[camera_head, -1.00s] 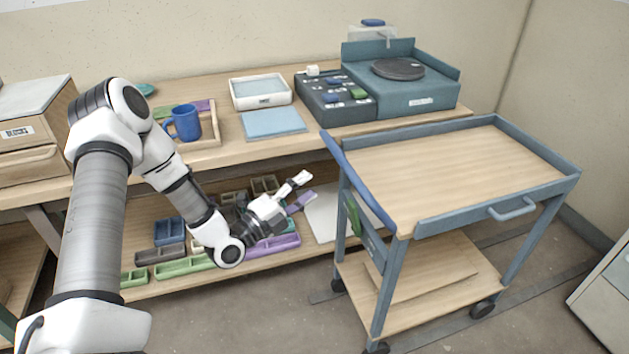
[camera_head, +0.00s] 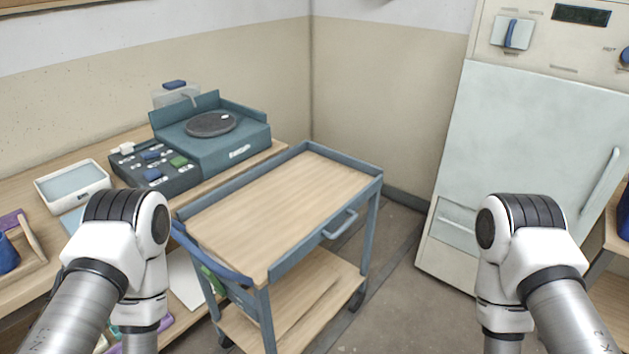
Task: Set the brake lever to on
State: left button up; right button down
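A blue-grey cart (camera_head: 350,168) with a bare wooden top stands in the middle of the view. A green, lever-like part (camera_head: 212,281) shows low on its left end, below the blue handle bar (camera_head: 208,256). It is partly hidden by the cart's frame, and I cannot tell its setting or whether it is the brake lever. My two arms come in from the lower left and lower right. Both grippers are out of view.
A workbench on the left holds a blue-grey wheel unit (camera_head: 235,154), a dark control box (camera_head: 165,183) and a white tray (camera_head: 72,204). A tall pale cabinet (camera_head: 535,150) stands at the right. Open floor lies between cart and cabinet.

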aim_at(218, 288)
jog(key=k+u, duration=0.1)
jog(key=u, duration=0.65)
